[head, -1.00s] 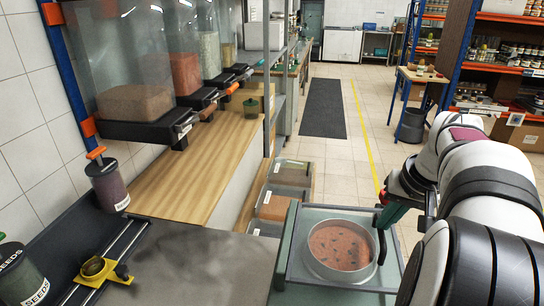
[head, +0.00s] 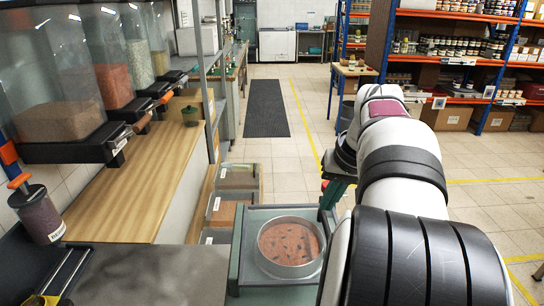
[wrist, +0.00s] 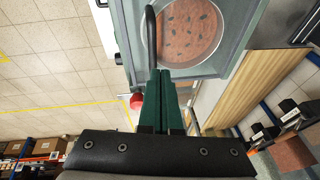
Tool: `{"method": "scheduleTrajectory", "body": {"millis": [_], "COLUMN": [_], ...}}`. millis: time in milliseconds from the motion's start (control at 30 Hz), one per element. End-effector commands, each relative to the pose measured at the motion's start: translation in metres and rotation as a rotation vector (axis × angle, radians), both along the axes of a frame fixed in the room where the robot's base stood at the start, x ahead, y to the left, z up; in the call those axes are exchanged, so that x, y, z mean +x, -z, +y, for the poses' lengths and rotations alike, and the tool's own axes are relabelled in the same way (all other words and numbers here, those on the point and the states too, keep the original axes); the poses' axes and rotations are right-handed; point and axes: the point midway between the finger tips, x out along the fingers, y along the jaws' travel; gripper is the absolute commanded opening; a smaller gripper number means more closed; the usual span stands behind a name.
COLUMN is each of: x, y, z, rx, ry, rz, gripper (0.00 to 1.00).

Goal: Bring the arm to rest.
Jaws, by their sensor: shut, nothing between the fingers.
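My gripper (wrist: 160,88) shows in the wrist view with its two dark green fingers together and nothing between them. Beyond the fingertips is a round metal sieve (wrist: 206,52) of reddish grains with dark bits. In the head view my arm reaches forward along the right, and the fingers are mostly hidden behind it. The sieve (head: 290,271) stands in a grey-green tray frame (head: 232,262), left of my arm. My gripper is apart from the grains; whether it is clear of the frame's dark handle I cannot tell.
A wooden counter (head: 150,178) with clear seed dispensers (head: 62,120) runs along the left. A capped jar (head: 36,214) stands near a grey worktop (head: 160,275). Lidded bins (head: 222,208) sit behind the sieve. Shelves (head: 455,62) stand back right. The tiled floor right of my arm is open.

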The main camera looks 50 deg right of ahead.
Motion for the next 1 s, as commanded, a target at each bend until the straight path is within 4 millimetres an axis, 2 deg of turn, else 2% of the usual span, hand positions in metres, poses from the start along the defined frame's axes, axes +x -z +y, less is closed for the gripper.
{"method": "scheduleTrajectory", "body": {"millis": [100,300,467,567,633,667,733,767,833,900,1000], "x": [-0.012,-0.030,-0.036,-0.037,-0.030,-0.024,-0.005,0.003,0.011,0.004,-0.025], "y": [-0.035,-0.081,-0.096,-0.097,-0.092,-0.086,-0.064,-0.051,-0.016,0.018,0.059], "z": [0.000,0.003,0.004,0.005,0.014,0.024,0.065,0.089,0.155,0.219,0.294], "rx": [-0.007,-0.004,-0.003,-0.003,0.013,0.030,0.086,0.117,0.174,0.202,0.210], "ry": [0.004,0.002,0.002,0.001,-0.008,-0.013,-0.037,-0.049,-0.086,-0.142,-0.242], "rz": [-0.004,-0.004,-0.003,-0.003,0.005,0.012,0.049,0.075,0.150,0.220,0.288], "gripper": [0.00,0.00,0.00,0.00,0.00,0.00,0.00,0.00,0.00,0.00,0.00]}}
